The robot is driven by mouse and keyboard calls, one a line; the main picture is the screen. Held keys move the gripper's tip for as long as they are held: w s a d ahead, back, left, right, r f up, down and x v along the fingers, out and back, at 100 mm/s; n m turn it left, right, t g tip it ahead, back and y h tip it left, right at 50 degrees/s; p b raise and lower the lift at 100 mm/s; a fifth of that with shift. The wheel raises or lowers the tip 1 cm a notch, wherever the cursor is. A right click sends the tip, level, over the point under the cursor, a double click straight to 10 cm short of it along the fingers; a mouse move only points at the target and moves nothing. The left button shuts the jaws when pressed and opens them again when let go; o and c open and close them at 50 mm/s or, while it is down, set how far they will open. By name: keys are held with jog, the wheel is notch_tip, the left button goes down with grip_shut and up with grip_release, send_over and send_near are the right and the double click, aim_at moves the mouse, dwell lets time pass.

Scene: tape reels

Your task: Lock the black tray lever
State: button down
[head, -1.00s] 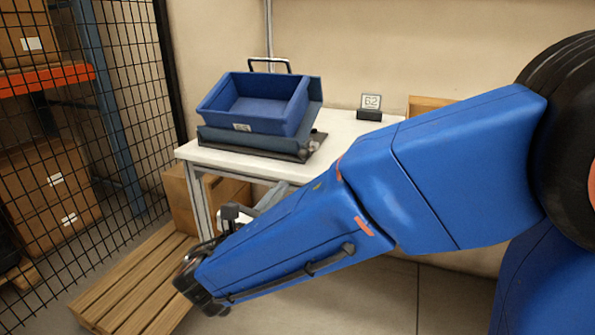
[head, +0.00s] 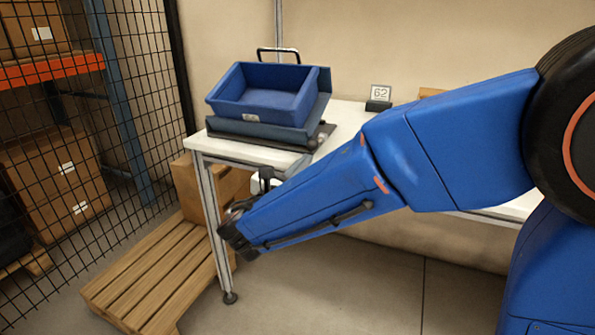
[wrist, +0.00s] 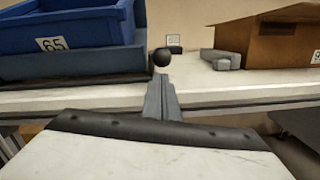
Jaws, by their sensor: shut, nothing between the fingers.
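The black lever knob (wrist: 162,57) shows in the wrist view, just right of the tray's dark base; its arm is hidden. In the head view the knob (head: 313,143) is small at the base's right front corner. The blue tray (head: 266,112), labelled 65 in the wrist view (wrist: 90,35), sits tilted on the dark base (head: 255,131). My gripper (wrist: 160,82) is shut and empty, its grey fingers pointing at the knob from below it in the picture. I cannot tell whether they touch.
The white table (head: 345,117) carries a sign reading 62 (head: 379,95). An open cardboard box (wrist: 275,40) and a grey part (wrist: 220,58) lie right of the knob. A wooden pallet (head: 150,275) and mesh fence (head: 130,100) are at left.

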aim_at(311, 139)
jog(key=shift+w+d, duration=0.2)
jog(key=shift+w, duration=0.3)
jog(key=shift+r, duration=0.15)
jog(key=r+g+y, duration=0.1)
jog(key=r+g, duration=0.1)
jog(key=r+g+y, duration=0.1)
jog(key=r+g, duration=0.1)
jog(key=r, duration=0.1)
jog(key=shift+w+d+r+g, duration=0.1)
jog(key=shift+w+r+g, duration=0.1)
jog(key=shift+r+g, duration=0.1)
jog(key=w+r+g, duration=0.1)
jog(key=w+r+g+y, duration=0.1)
jog(key=r+g, duration=0.1)
jog(key=d+r+g+y, duration=0.1)
jog(key=g, duration=0.1)
jog(key=shift+w+r, duration=0.4)
jog(key=w+g, duration=0.1)
jog(key=w+r+g+y, duration=0.1)
jog(key=shift+d+r+g, duration=0.3)
jog(key=shift+d, duration=0.05)
jog(key=shift+w+d+r+n, duration=0.15)
jog(key=shift+w+r+n, duration=0.15)
jog(key=shift+w+r, duration=0.15)
jog(key=shift+w, duration=0.1)
jog(key=shift+r, duration=0.1)
